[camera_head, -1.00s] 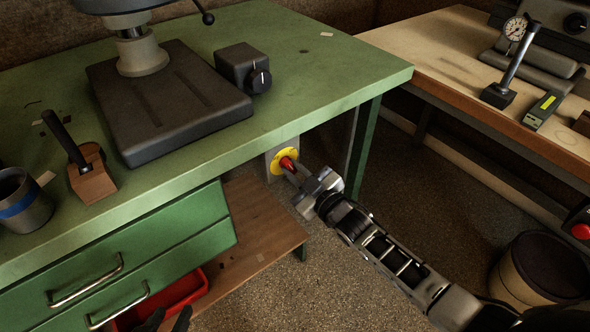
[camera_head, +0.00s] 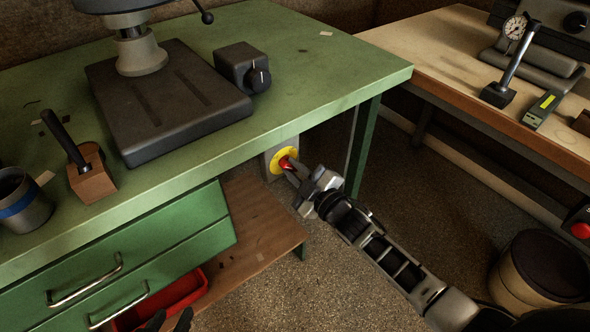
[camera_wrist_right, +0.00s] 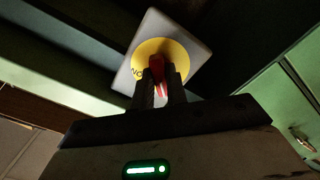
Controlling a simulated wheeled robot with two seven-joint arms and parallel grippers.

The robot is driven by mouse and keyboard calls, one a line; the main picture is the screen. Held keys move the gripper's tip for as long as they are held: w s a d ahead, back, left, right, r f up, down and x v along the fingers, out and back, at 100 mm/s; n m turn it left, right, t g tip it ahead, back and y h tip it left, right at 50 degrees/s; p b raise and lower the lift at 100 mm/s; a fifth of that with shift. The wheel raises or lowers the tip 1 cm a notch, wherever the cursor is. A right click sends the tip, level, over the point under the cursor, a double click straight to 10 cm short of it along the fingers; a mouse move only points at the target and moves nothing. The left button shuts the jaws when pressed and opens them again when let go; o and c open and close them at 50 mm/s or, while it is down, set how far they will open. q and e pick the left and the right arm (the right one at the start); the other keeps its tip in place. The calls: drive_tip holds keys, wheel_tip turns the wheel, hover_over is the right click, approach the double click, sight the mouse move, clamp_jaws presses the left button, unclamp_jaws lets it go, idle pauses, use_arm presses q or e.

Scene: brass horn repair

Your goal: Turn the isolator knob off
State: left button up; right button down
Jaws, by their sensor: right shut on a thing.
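The isolator knob (camera_head: 285,163) is red and sits on a round yellow disc (camera_head: 277,153) on a grey box (camera_head: 268,170) below the green bench's edge. In the right wrist view the red knob (camera_wrist_right: 157,68) stands between my right gripper's dark fingers (camera_wrist_right: 160,88), which are shut on it. Lettering shows at the disc's left edge there, and the grey plate looks tilted. In the head view my right gripper (camera_head: 295,172) reaches the knob from the lower right and partly hides it. My left gripper (camera_head: 168,322) shows only as two dark, separated fingertips at the bottom edge.
The green bench top (camera_head: 330,70) overhangs the knob, and a bench leg (camera_head: 362,145) stands just right of it. Drawers (camera_head: 130,265), a wooden shelf (camera_head: 255,225) and a red tray (camera_head: 178,295) lie to the left. A bin (camera_head: 545,270) stands at lower right.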

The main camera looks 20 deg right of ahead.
drive_tip(key=shift+r, duration=0.1)
drive_tip(key=c, duration=1.4)
unclamp_jaws()
drive_tip(key=v, duration=1.5)
drive_tip(key=shift+s, duration=0.4)
drive_tip(key=s+a+f+m+g+h+p, duration=0.1)
drive_tip(key=s+a+f+m+g+h, duration=0.1)
drive_tip(key=s+a+m+g, duration=0.4)
drive_tip(key=s+a+m, duration=0.1)
drive_tip(key=s+m, duration=0.2)
drive_tip(key=m, duration=0.2)
drive_tip(key=shift+a+f+h, duration=0.25)
drive_tip(key=shift+a+h, duration=0.05)
drive_tip(key=shift+h, duration=0.1)
